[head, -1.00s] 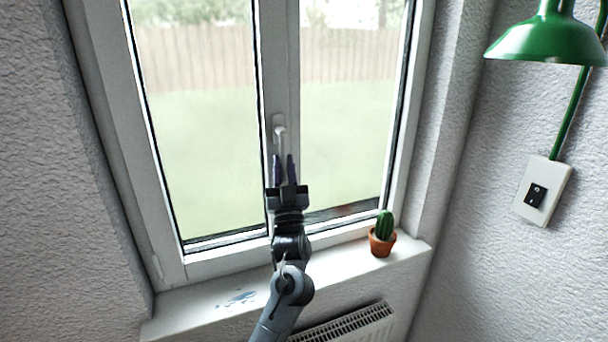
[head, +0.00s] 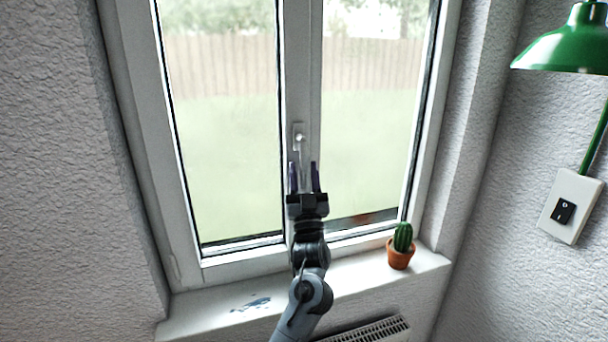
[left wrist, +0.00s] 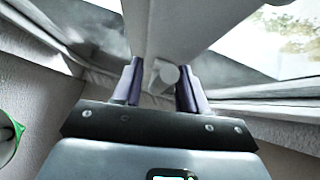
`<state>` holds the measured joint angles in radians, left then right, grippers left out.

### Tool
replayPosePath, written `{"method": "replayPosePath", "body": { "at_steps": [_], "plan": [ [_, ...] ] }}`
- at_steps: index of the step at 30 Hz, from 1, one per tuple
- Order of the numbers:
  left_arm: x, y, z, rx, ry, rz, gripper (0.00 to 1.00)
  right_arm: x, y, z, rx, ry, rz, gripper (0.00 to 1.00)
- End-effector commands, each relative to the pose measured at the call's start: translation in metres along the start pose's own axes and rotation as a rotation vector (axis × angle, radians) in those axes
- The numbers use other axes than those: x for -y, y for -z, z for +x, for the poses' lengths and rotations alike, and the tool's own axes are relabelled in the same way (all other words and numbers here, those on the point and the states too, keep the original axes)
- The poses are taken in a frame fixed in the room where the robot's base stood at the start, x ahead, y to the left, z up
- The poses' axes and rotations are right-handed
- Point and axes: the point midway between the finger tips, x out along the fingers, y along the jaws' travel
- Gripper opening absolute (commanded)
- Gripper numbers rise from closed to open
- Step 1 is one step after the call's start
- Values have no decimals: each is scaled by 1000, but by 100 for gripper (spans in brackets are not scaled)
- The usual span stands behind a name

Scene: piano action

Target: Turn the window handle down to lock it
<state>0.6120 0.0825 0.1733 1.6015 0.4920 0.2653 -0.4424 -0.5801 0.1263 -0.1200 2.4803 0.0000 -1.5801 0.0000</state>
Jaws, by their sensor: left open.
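The white window handle (head: 299,137) sits on the central upright of the white window frame in the head view. Its lever appears to point down from the round pivot. My left gripper (head: 304,168) is open just below the pivot, with one dark finger on each side of the lever. In the left wrist view, a pale rounded part of the handle (left wrist: 166,75) shows between the spread fingers of the left gripper (left wrist: 159,72). I cannot tell whether either finger touches it. My right gripper is not in view.
A small potted cactus (head: 401,248) stands on the right of the white sill (head: 215,305). A radiator (head: 372,331) is below. A green lamp (head: 562,45) and a switch plate (head: 570,205) are on the right wall. The space around the handle is clear.

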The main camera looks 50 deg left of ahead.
Motion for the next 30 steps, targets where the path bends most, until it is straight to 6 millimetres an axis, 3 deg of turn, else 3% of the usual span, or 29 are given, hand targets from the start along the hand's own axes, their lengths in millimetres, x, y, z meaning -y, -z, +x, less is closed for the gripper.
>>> {"method": "replayPosePath", "body": {
  "at_steps": [5, 21, 30],
  "plan": [
    [-1, -1, -13, 1, -2, 0, 42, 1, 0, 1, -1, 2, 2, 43],
    [-1, -1, -95, 1, -2, -1, 42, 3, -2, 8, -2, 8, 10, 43],
    [0, 0, -108, 0, 0, 0, 42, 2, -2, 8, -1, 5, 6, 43]
  ]
}}
